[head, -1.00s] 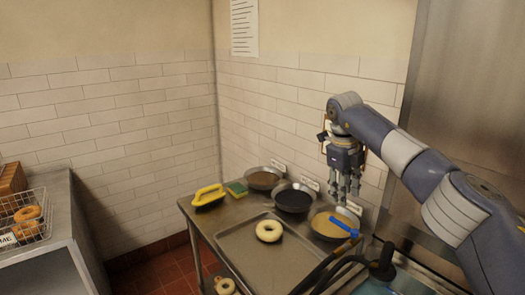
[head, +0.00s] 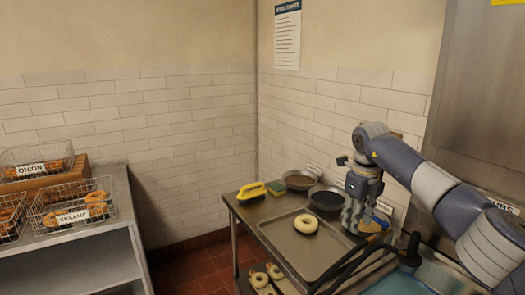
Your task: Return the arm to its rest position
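My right gripper (head: 357,222) hangs fingers down from the arm coming in from the right, over the back right of the steel table (head: 243,222). Its fingers look apart, with nothing seen between them. It hides most of the third bowl in the row. The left gripper is not in view.
A tray (head: 280,244) on the table holds a plain bagel (head: 306,223). Two topping bowls (head: 299,181) (head: 327,198), a yellow-handled brush (head: 251,190) and a green sponge (head: 277,188) sit behind it. Labelled wire baskets of bagels (head: 72,210) stand on the left counter. Dark hoses cross the lower right.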

